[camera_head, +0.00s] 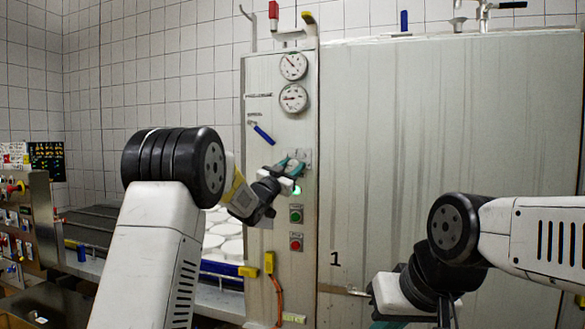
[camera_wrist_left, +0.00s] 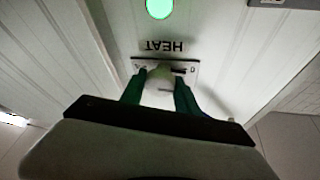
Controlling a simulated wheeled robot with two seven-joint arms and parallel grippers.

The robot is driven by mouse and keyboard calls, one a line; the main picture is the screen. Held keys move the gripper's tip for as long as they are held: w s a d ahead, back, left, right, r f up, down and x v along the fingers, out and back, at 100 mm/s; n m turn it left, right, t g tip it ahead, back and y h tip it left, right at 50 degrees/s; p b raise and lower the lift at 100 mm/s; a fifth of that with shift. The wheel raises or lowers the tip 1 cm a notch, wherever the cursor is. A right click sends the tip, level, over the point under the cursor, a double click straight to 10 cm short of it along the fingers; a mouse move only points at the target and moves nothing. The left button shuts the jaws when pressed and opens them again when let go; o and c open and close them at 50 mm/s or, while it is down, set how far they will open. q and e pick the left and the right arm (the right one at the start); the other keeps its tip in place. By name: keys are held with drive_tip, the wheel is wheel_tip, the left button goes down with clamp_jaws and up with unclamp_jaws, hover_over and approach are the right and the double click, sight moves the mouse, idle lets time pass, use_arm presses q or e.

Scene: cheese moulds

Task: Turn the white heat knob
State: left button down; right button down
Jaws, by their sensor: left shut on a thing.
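The white heat knob (camera_wrist_left: 158,88) sits on a small metal plate below an upside-down HEAT label in the left wrist view. My left gripper (camera_head: 292,166) is at the metal cabinet front, and its green fingers (camera_wrist_left: 160,92) are shut on the knob from both sides. In the head view the fingers mostly hide the knob, and part of its plate (camera_head: 305,155) shows beside them. The right arm reaches in from the right, and its gripper is mostly cut off at the bottom edge, so its jaws cannot be judged.
A lit green lamp (camera_head: 297,190) is just below the left gripper, with a green button (camera_head: 296,214) and a red button (camera_head: 296,241) beneath. Two gauges (camera_head: 293,82) and a blue-handled lever (camera_head: 262,134) are above. White round moulds (camera_head: 225,230) lie on the left.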

use_arm(q)
drive_tip(key=m+g+h, duration=0.1)
drive_tip(key=m+g, duration=0.1)
drive_tip(key=m, duration=0.2)
drive_tip(key=shift+m, duration=0.3)
drive_tip(key=m+g, duration=0.2)
drive_tip(key=m, duration=0.3)
drive_tip(key=shift+h, duration=0.4)
drive_tip(key=m+g, duration=0.1)
drive_tip(key=m, duration=0.1)
drive_tip(key=m+g+y, duration=0.1)
drive_tip(key=m, duration=0.2)
drive_tip(key=shift+d, duration=0.1)
drive_tip(key=shift+f+m+g+y, duration=0.15)
drive_tip(key=shift+m+g+y, duration=0.3)
drive_tip(key=shift+m, duration=1.05)
drive_tip(key=shift+f, duration=0.1)
drive_tip(key=c, duration=0.9)
unclamp_jaws()
drive_tip(key=shift+r+y, duration=0.2)
drive_tip(key=shift+y, duration=0.05)
